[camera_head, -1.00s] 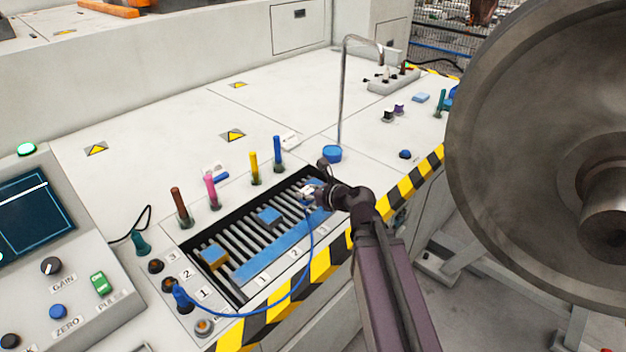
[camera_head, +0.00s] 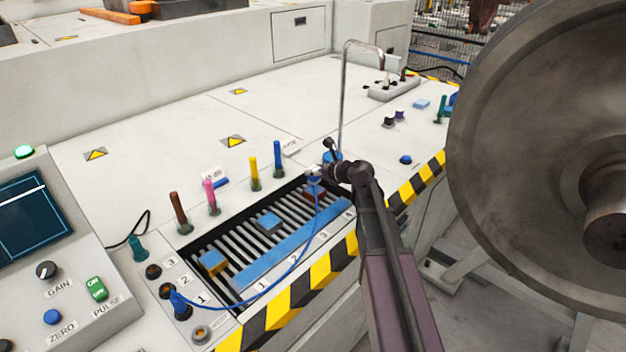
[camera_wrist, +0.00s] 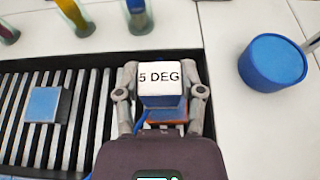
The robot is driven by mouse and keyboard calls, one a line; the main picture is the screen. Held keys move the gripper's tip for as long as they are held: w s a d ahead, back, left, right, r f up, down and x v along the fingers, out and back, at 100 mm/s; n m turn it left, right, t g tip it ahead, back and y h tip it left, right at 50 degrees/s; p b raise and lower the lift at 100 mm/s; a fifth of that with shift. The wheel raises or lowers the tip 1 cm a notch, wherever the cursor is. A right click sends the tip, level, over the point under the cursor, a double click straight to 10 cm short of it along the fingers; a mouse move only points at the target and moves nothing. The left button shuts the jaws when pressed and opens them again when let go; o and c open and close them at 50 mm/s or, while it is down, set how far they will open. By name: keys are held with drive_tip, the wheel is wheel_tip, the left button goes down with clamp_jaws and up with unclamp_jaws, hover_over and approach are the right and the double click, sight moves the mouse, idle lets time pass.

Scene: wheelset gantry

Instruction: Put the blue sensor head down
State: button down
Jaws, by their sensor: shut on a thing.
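The blue sensor head (camera_wrist: 163,100) has a white top face marked "5 DEG" and a blue cable. My gripper (camera_wrist: 160,97) is shut on it, one finger on each side. In the head view my gripper (camera_head: 316,178) is at the right back end of the slatted tray (camera_head: 190,248). A red-brown block (camera_head: 317,196) shows just below the held head; its orange-red edge also shows in the wrist view (camera_wrist: 168,118). I cannot tell whether the head touches it. The cable (camera_head: 291,272) runs to a plug at socket 1.
The tray also holds a blue block (camera_head: 268,221), a yellow-orange block (camera_head: 212,261) and a long blue bar (camera_head: 270,264) along the front. Coloured probes stand behind it. A large wheel (camera_head: 530,150) is at right.

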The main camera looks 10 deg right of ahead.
sight(319, 178)
drive_tip(key=shift+w+d, duration=0.1)
drive_tip(key=shift+w, duration=0.2)
drive_tip(key=shift+f, duration=0.1)
drive_tip(key=shift+f+b, duration=1.7)
drive_tip(key=shift+b, duration=0.1)
drive_tip(key=shift+f, duration=0.2)
drive_tip(key=shift+c, duration=1)
unclamp_jaws()
drive_tip(key=shift+r, duration=0.1)
drive_tip(key=shift+r, duration=0.15)
drive_tip(key=shift+s+r, duration=0.1)
drive_tip(key=shift+s, duration=0.05)
drive_tip(key=p+v, duration=0.4)
drive_tip(key=v, duration=0.7)
drive_tip(key=shift+s+d+r+p, duration=0.1)
drive_tip(key=shift+s+d+p, duration=0.1)
drive_tip(key=shift+s+p, duration=0.1)
